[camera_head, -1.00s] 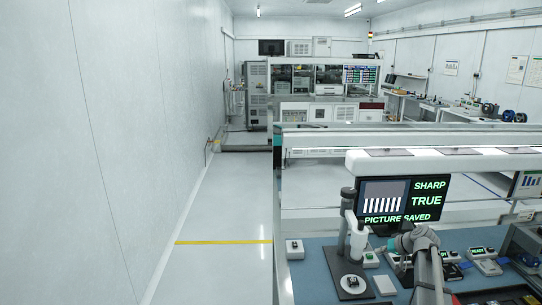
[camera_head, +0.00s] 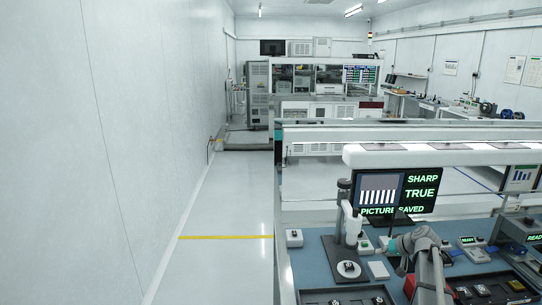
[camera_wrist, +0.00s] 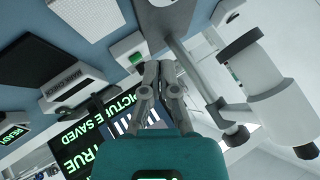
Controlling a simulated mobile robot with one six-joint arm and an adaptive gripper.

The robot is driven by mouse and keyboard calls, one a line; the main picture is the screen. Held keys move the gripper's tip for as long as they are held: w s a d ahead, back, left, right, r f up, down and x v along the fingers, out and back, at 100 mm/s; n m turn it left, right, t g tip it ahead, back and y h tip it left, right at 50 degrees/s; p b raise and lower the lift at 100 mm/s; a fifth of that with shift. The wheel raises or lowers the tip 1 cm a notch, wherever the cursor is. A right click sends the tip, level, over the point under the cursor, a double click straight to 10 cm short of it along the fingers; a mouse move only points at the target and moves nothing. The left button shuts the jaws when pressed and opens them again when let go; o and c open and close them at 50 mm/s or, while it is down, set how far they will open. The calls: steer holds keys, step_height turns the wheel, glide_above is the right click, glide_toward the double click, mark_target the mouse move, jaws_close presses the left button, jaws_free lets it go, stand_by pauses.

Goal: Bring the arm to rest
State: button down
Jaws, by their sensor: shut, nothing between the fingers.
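My gripper (camera_wrist: 160,75) is shut and empty in the wrist view, its two fingers close together above the blue bench mat (camera_wrist: 110,20). In the head view, my arm bends over the bench at the right, and the teal end by my gripper (camera_head: 388,247) points left toward the microscope (camera_head: 347,212). The microscope also shows in the wrist view (camera_wrist: 255,65), to the right of the fingers. A small dark part (camera_head: 348,268) lies on a white disc on the microscope's stage. The monitor (camera_head: 395,194) reads "SHARP TRUE PICTURE SAVED".
A white pad (camera_head: 378,270) lies right of the stage. A small white button box (camera_head: 294,238) stands at left. Dark trays (camera_head: 345,295) line the front edge. The floor aisle (camera_head: 225,265) at left is clear.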

steer(key=s+a+f+g, duration=0.1)
steer(key=s+a, duration=0.3)
steer(key=a, duration=0.1)
steer(key=s+a+f+g+h, duration=0.1)
steer(key=s+a+g, duration=0.1)
steer(key=s+a, duration=0.2)
steer(key=s+a+f+n+g, duration=0.1)
steer(key=s+a+f, duration=0.1)
steer(key=a, duration=0.4)
steer(key=shift+s+a+h, duration=0.1)
steer(key=shift+s+h, duration=0.3)
steer(key=shift+s, duration=0.5)
steer(key=s+a+g+h, duration=0.1)
steer(key=s+a+h, duration=0.1)
steer(key=s, duration=0.5)
steer(key=s+a+f+g+h, duration=0.1)
steer(key=s+a+g, duration=0.1)
steer(key=s+a, duration=0.3)
steer(key=shift+s+a+f+h, duration=0.3)
steer(key=shift+s+h, duration=0.1)
steer(key=shift+s, duration=0.55)
steer(key=shift+w, duration=0.15)
